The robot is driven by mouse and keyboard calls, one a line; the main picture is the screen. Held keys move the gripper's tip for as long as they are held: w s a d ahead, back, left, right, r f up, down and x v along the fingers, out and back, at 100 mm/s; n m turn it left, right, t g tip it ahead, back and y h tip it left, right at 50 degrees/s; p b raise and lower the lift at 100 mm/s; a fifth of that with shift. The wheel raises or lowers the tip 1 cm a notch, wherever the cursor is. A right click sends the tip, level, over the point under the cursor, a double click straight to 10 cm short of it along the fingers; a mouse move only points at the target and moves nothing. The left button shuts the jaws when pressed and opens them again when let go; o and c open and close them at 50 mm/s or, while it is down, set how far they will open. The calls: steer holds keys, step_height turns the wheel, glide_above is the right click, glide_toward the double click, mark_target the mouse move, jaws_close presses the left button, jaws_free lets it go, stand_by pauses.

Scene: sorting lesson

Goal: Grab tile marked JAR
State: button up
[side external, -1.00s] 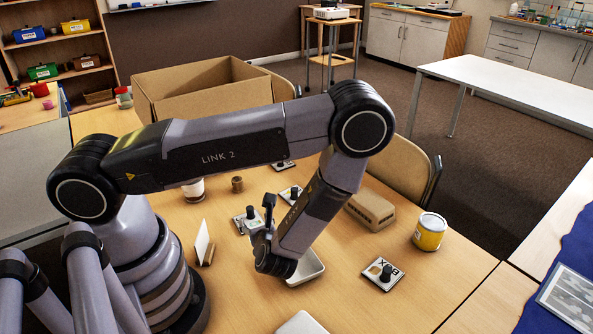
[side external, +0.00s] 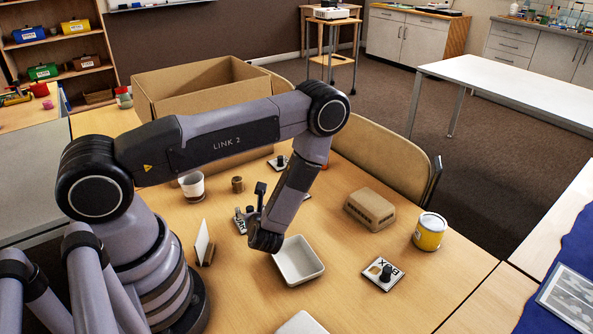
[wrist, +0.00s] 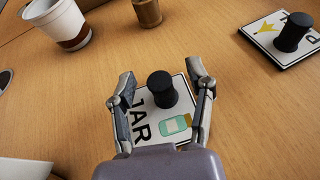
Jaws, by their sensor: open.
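The JAR tile (wrist: 158,123) is a white square with black letters, a green jar picture and an upright black knob (wrist: 162,90). It lies flat on the table below my gripper (wrist: 158,80) in the wrist view. My gripper is open, with one finger on each side of the knob. I cannot tell how far the fingertips are above the tile. In the side view, the JAR tile (side external: 239,222) is partly hidden behind my gripper.
A white tray (side external: 317,272) is close to my gripper's right. The BOX tile (side external: 377,279), a brown slotted block (side external: 371,207) and a yellow can (side external: 429,235) stand farther right. A cup (side external: 193,188) and small brown cylinder (side external: 237,184) are behind. A card (side external: 202,241) stands left.

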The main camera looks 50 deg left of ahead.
jaws_close()
steer(key=shift+r, duration=0.15)
